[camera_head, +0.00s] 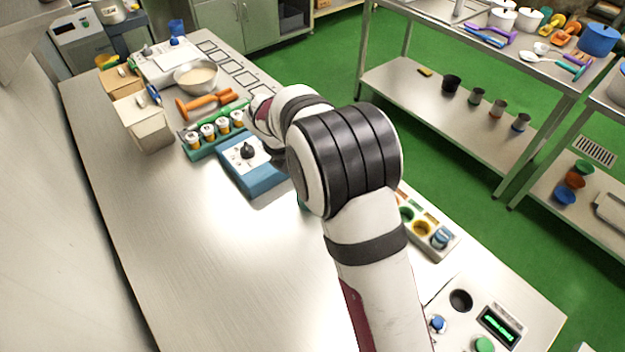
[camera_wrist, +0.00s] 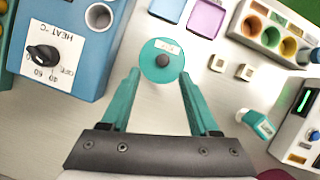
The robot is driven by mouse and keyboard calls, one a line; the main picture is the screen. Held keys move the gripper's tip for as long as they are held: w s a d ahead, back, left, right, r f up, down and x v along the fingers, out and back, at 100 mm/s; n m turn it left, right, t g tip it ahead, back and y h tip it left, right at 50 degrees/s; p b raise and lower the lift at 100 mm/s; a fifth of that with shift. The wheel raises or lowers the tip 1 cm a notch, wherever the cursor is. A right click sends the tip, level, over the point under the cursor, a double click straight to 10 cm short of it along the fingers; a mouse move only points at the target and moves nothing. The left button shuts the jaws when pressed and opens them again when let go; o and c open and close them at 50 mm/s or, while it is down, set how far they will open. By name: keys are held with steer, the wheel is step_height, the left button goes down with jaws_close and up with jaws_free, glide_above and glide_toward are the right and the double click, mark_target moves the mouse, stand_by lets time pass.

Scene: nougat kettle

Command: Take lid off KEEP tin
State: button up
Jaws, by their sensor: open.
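A round teal tin lid (camera_wrist: 155,72) with a dark centre knob (camera_wrist: 162,61) and a small white label shows from above in the wrist view. The label is too small to read, so I cannot tell whether it says KEEP. The tin body beneath is hidden. My gripper (camera_wrist: 160,77) is open, with its two teal fingers reaching toward the lid, one tip on each side of its near edge. Nothing is held. I cannot tell the height of the fingertips over the lid. In the head view my arm hides the gripper and lid.
A blue heater box (camera_wrist: 75,30) with a dial stands left of the lid. Two small pale blocks (camera_wrist: 245,70), a teal-and-white bottle (camera_wrist: 257,124) and a tray with coloured wells (camera_wrist: 240,33) lie right. A panel with green display (camera_head: 498,324) stands near the front right.

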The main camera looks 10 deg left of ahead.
steer(key=x, duration=0.6)
steer(key=shift+d, duration=0.25)
jaws_close()
